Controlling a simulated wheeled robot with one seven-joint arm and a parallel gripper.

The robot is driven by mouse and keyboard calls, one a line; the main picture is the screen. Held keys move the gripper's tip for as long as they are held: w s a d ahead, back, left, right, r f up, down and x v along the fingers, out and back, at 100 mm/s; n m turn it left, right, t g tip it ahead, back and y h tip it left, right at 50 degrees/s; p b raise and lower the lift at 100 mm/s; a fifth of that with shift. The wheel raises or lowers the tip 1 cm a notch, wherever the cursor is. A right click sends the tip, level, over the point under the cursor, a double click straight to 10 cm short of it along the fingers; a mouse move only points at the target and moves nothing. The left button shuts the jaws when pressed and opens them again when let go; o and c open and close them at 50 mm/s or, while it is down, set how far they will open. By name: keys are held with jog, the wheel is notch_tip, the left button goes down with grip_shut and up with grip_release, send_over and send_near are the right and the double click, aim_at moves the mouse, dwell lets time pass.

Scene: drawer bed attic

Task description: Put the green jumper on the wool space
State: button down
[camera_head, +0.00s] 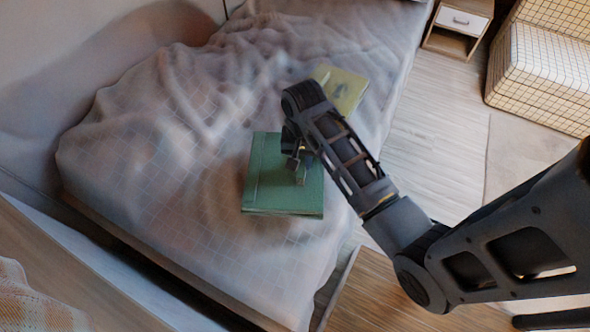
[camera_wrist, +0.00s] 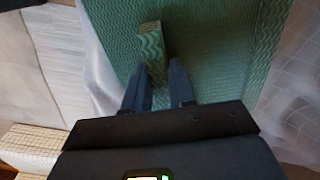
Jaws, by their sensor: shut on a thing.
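The green jumper (camera_head: 262,178) lies folded flat in a neat rectangle on the bed. My gripper (camera_head: 301,168) is over its right part and points down at it. In the wrist view, the ribbed green knit of the jumper (camera_wrist: 220,50) fills the upper middle. A raised strip of it stands between the fingertips of my gripper (camera_wrist: 161,72), which are shut on it. The rest of the jumper appears to lie on the bedding. I cannot tell which surface is the wool space.
A yellow-green folded item (camera_head: 345,86) lies on the bed (camera_head: 170,150) behind my arm. A wooden surface (camera_head: 385,300) is at the bottom, right of the bed. A bedside cabinet (camera_head: 459,24) and a checked seat (camera_head: 545,75) stand at upper right. Plank floor (camera_head: 430,130) is clear.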

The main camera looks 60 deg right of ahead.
jog(key=shift+w+a+f, duration=0.35)
jog(key=shift+w+a, duration=0.1)
jog(key=shift+w, duration=0.05)
jog(key=shift+a+f, duration=0.1)
jog(key=shift+f, duration=1.95)
jog(key=shift+f, duration=0.15)
jog(key=c, duration=0.9)
grip_release()
jog(key=shift+c, duration=0.2)
